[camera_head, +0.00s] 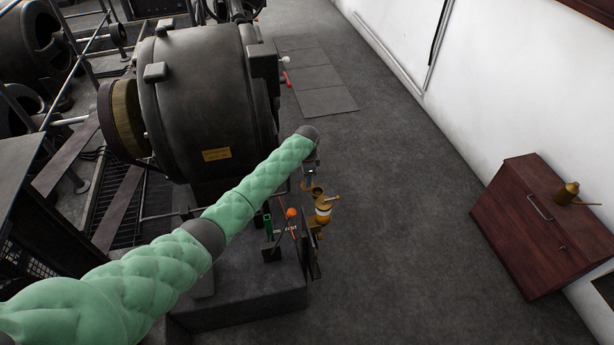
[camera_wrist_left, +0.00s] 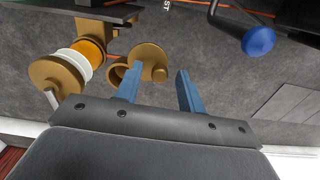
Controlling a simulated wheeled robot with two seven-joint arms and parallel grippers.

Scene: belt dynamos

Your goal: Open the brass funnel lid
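The brass funnel (camera_wrist_left: 117,74) shows in the left wrist view beside a white-and-amber oiler. Its dark round opening partly shows. A round brass lid (camera_wrist_left: 150,56) with a small knob sits off to the right of that opening. My left gripper (camera_wrist_left: 159,72) is open, with its two blue fingers apart and the knob seen between them. The left finger overlaps the lid's edge; I cannot tell whether it touches. In the head view my left gripper (camera_head: 309,181) is small, just above the brass fittings (camera_head: 318,190). My right gripper is not in view.
The brass oiler (camera_head: 323,212), an orange ball knob (camera_head: 292,213) and levers crowd the machine's side. A large dark dynamo (camera_head: 205,100) stands behind. A wooden cabinet (camera_head: 545,225) with a brass oil can (camera_head: 567,193) is at the right. The floor between is clear.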

